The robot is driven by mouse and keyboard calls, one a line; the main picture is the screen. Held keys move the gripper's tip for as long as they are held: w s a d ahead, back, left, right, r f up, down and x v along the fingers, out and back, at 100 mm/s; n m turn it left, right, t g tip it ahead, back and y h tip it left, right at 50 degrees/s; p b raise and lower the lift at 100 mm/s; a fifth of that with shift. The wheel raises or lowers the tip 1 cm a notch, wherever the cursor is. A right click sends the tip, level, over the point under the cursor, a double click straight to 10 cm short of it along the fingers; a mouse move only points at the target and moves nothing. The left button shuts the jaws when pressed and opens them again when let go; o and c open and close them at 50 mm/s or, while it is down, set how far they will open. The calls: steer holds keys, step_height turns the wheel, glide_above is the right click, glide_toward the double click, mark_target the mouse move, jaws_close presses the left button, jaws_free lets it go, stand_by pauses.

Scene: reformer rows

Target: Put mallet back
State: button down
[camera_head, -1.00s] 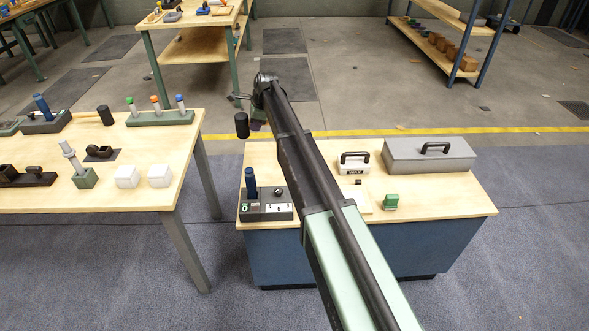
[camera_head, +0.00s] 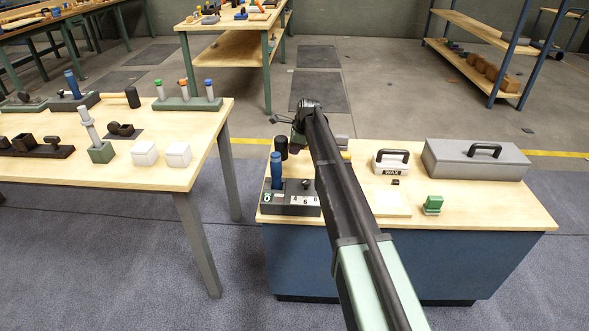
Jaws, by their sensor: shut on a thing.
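A mallet with a black cylindrical head (camera_head: 281,147) hangs at my gripper (camera_head: 298,139), just left of it, over the back left corner of the blue workbench. My gripper is at the end of my arm and is shut on this mallet. The fingers are small and dark, and the mallet's handle is mostly hidden, so its exact grip point cannot be told. A second mallet (camera_head: 133,97) with a black head and pale handle lies on the left table.
The workbench (camera_head: 470,213) holds a dark control box (camera_head: 291,200) with a blue handle, a white box (camera_head: 391,163), a grey toolbox (camera_head: 478,162) and a green block (camera_head: 433,205). The left table (camera_head: 60,170) carries a green rack (camera_head: 188,104) and two white cubes. A floor gap separates the tables.

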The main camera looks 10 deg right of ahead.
step_height(320, 180, down, 4)
steer(key=b, duration=0.4)
steer(key=shift+f+b, duration=0.25)
steer(key=shift+b, duration=0.05)
steer(key=shift+r+p, duration=0.3)
steer(key=shift+f, duration=0.2)
steer(key=c, duration=0.9)
jaws_free()
steer(key=shift+r, duration=0.1)
steer(key=p+v, duration=1.2)
steer(key=v, duration=0.1)
steer(key=s+a+n+g+h, duration=0.1)
steer(key=s+a+n, duration=0.1)
steer(key=s+n, duration=0.5)
steer(key=s+a+f+n+g, duration=0.1)
steer(key=s+a+n, duration=0.2)
steer(key=s, duration=1.7)
steer(key=s+a+n+h, duration=0.1)
steer(key=s+a+n, duration=0.1)
steer(key=s+n, duration=0.9)
steer(key=s, duration=0.2)
steer(key=shift+s+a+f+g+h+b, duration=0.2)
steer(key=shift+s+f+g+h+b, duration=0.1)
steer(key=shift+f+g+b, duration=0.1)
